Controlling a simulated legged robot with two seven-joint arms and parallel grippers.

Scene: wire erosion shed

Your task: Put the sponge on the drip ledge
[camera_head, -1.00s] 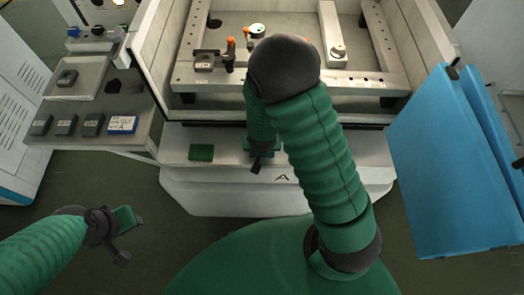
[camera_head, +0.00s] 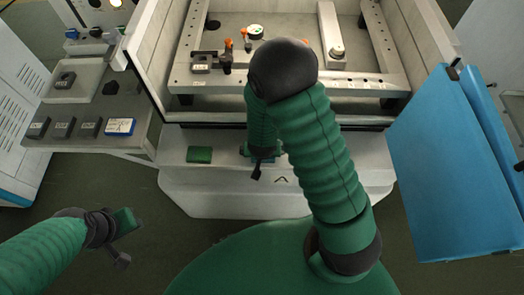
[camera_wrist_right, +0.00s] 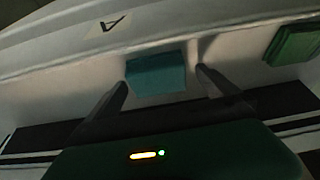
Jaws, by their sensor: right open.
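A teal block (camera_wrist_right: 157,73), which looks like the sponge, lies on the pale ledge (camera_head: 330,178) at the front of the machine. In the right wrist view it sits between and just beyond the fingertips of my right gripper (camera_wrist_right: 160,80), which is open. In the head view this gripper (camera_head: 257,172) is low over the ledge, and my arm hides most of the teal block (camera_head: 244,149). A second, darker green block (camera_head: 199,155) lies on the ledge to the left; it also shows in the wrist view (camera_wrist_right: 293,42). My left gripper (camera_head: 122,240) hangs empty over the floor at lower left; its jaw opening is unclear.
A side shelf (camera_head: 60,141) at left carries several dark blocks, a blue-and-white box (camera_head: 120,127) and a pale tray (camera_head: 73,82). The machine's tank frame (camera_head: 210,80) stands behind the ledge. A blue panel (camera_head: 440,170) stands at right. The ledge's right part is clear.

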